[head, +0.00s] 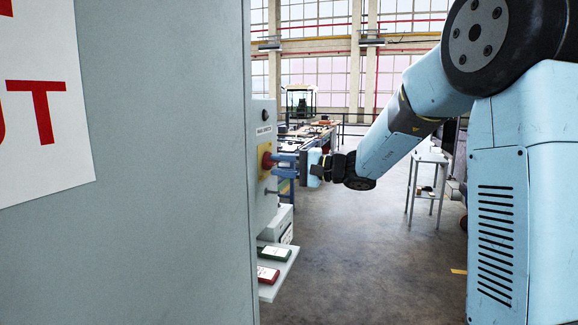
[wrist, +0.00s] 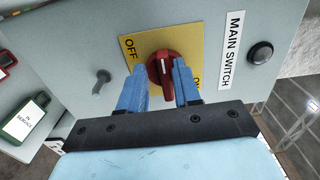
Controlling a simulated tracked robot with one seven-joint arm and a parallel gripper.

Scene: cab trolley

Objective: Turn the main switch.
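The main switch is a red rotary knob (wrist: 164,66) on a yellow plate (wrist: 133,47) marked OFF at the upper left and ON at the right, partly hidden by a finger. The knob's white mark points up, between the two words. In the head view the red knob (head: 267,160) sits on the grey panel (head: 263,118) at the cabinet's edge. My gripper (wrist: 162,74) has its blue fingers on either side of the knob, with room between them and its narrow handle. It also shows in the head view (head: 277,164), level with the knob, its tips close to it.
A MAIN SWITCH label (wrist: 232,37) and a black button (wrist: 260,53) are right of the plate. A small peg (wrist: 102,81) sticks out on its left. A shelf (head: 283,274) below holds green (head: 273,253) and red (head: 267,275) tags.

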